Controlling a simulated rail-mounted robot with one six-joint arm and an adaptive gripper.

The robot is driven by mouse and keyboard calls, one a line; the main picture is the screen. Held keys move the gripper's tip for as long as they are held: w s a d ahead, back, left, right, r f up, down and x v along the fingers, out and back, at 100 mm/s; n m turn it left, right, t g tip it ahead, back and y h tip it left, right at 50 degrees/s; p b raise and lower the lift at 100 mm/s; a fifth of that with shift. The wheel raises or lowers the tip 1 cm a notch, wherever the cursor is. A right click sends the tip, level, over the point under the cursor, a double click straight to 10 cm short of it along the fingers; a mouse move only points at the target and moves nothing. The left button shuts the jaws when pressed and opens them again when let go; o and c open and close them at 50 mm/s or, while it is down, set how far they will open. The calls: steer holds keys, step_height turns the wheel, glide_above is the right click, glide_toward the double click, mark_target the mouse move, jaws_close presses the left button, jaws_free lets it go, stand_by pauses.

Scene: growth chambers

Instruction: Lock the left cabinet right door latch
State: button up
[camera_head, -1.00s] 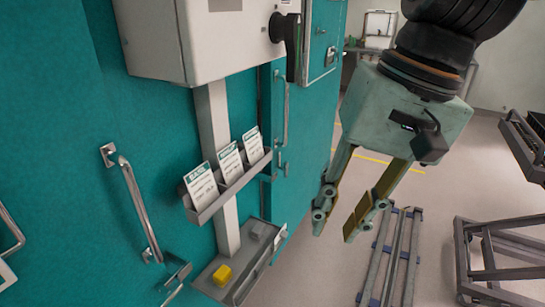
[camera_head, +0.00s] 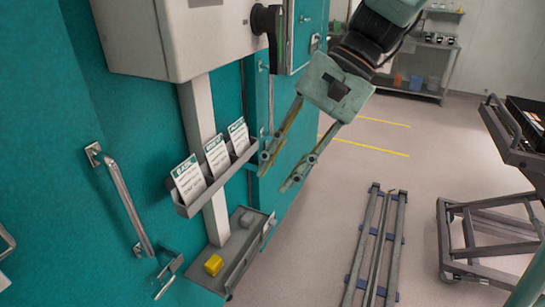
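The teal cabinet door (camera_head: 95,215) fills the left of the head view. It carries a long vertical metal handle (camera_head: 124,200). A small metal latch (camera_head: 169,274) sits below and right of that handle, low on the door; whether it is locked is too small to tell. My gripper (camera_head: 277,177) is open and empty, fingers pointing down and left. It appears just right of the card rack, well above and to the right of the latch.
A grey control box (camera_head: 165,40) with a black switch stands on a post. A floor rail (camera_head: 378,245) and a cart (camera_head: 485,235) are at right. Open floor lies between.

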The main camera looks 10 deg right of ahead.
steer(key=w+d+f+m+t+y+p, duration=0.15)
steer(key=w+f+m+y, duration=0.3)
steer(key=w, duration=0.95)
steer(key=w+d+f+m+t+y+p, duration=0.1)
steer(key=w+d+f+m+y+p, duration=0.4)
steer(key=w, duration=0.9)
steer(key=w+d+f+m+t, duration=0.3)
steer(key=w+d+f, duration=0.1)
steer(key=f, duration=0.3)
steer(key=w+d+f+m+t+h, duration=0.1)
steer(key=w+d+f+m+t, duration=0.2)
steer(key=w+d+f, duration=0.2)
steer(key=w+d+f+m+t+h, duration=0.1)
steer(key=w+d+f+m+t, duration=0.2)
steer(key=f, duration=0.7)
steer(key=shift+w+d+p, duration=0.35)
steer(key=shift+w+d, duration=0.6)
steer(key=shift+w, duration=0.3)
steer(key=shift+f, duration=0.1)
steer(key=shift+b+x, duration=0.6)
steer(key=shift+x, duration=6.3)
jaws_close()
